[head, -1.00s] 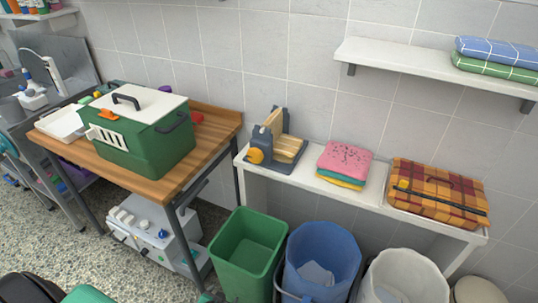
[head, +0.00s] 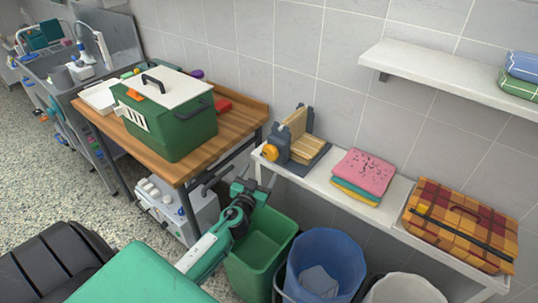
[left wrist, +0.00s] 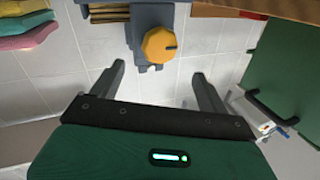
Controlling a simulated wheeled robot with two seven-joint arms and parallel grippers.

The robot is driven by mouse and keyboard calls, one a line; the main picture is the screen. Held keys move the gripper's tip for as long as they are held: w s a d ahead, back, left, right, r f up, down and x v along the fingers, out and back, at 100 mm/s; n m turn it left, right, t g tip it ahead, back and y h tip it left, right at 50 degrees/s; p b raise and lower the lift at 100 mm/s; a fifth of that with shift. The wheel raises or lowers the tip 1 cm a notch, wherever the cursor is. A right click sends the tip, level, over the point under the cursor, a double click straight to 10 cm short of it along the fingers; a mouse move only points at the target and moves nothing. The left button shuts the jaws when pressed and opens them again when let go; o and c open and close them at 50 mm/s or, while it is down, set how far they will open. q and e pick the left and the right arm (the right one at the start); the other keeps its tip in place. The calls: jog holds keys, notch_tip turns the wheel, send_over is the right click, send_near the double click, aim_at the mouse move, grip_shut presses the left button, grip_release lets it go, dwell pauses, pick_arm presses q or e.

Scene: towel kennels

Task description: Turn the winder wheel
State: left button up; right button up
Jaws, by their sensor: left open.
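The winder (head: 299,147) is a grey block with wooden slats on the white shelf by the wall. Its yellow-orange wheel (head: 270,152) faces the wooden table side. In the left wrist view the wheel (left wrist: 160,44) has a dark mark on its face and lies beyond the fingertips, roughly centred between them. My left gripper (head: 249,188) is below the wheel in the head view, near the table's corner and above the green bin. In the left wrist view its two fingers (left wrist: 159,72) are spread wide and empty, apart from the wheel. My right gripper is not in view.
A green kennel (head: 176,133) with a white lid stands on the wooden table (head: 240,105). Folded towels (head: 364,172) and a plaid case (head: 462,221) sit along the shelf (head: 322,178). The green bin (head: 262,240) and blue bin (head: 326,250) stand below.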

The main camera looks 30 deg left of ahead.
aim_at(269, 155)
pick_arm(q)
jog(key=p+x, duration=0.1)
jog(key=x, duration=0.8)
jog(key=shift+w, duration=0.15)
jog(key=shift+c, duration=0.2)
jog(key=shift+f, duration=0.15)
jog(key=c, duration=1)
